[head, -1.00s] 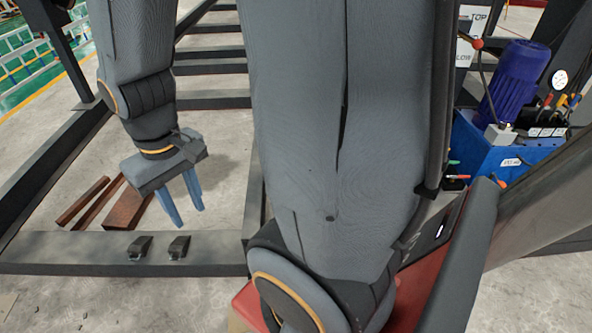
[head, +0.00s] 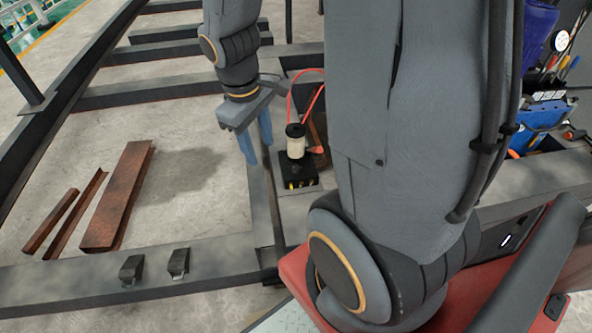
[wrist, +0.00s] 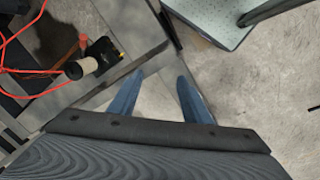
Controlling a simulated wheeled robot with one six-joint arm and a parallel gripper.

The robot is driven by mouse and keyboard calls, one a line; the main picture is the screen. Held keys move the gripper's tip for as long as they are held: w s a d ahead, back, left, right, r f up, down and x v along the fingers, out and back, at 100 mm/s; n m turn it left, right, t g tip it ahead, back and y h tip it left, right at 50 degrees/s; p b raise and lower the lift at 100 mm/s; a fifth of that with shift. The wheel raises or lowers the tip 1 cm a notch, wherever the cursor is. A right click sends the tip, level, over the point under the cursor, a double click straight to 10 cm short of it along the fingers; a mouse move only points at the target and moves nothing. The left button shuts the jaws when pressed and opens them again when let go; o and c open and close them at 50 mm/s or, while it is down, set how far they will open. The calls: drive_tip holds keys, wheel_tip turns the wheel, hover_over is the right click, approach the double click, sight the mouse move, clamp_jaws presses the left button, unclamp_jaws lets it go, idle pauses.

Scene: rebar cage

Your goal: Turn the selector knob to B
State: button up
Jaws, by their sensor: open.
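I cannot make out a selector knob or a B mark in either view. My gripper (head: 259,150) has two blue fingers, apart and empty, pointing down over the dark frame beam, left of a small black device. The gripper also shows in the wrist view (wrist: 160,76), with only beam and floor beyond its tips. The black device (head: 297,170) carries a pale cylinder (head: 295,143) with a black top and has a red hose. In the wrist view the device (wrist: 103,52) is left of the fingers. A blue machine (head: 540,115) at the right is partly hidden by my arm.
Dark steel beams (head: 205,267) form a low frame. Rusty steel pieces (head: 117,200) lie on the concrete at the left. Two small black brackets (head: 178,262) sit on the front beam. A grey plate (wrist: 225,22) shows at the top of the wrist view. Open floor lies left of the gripper.

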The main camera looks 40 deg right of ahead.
drive_tip(key=w+d+f+n+h+b, duration=0.1)
drive_tip(key=w+d+f+n+b, duration=0.3)
drive_tip(key=w+d+f, duration=0.3)
drive_tip(key=w+d+f+n+h+b, duration=0.1)
drive_tip(key=w+d+f+n+b, duration=0.35)
drive_tip(key=f, duration=0.45)
drive_tip(key=n+t+b, duration=0.1)
drive_tip(key=n+b, duration=0.8)
approach(295, 167)
drive_tip(key=shift+h, duration=0.4)
drive_tip(key=b+x, duration=0.1)
drive_tip(key=x, duration=0.1)
drive_tip(key=b+x, duration=0.1)
drive_tip(key=x, duration=0.2)
drive_tip(key=b+x, duration=0.1)
drive_tip(key=x, duration=0.2)
drive_tip(key=shift+s+a+f, duration=0.1)
drive_tip(key=shift+a+f, duration=0.15)
drive_tip(key=shift+f, duration=0.05)
drive_tip(key=c, duration=1)
drive_tip(key=shift+c, duration=0.2)
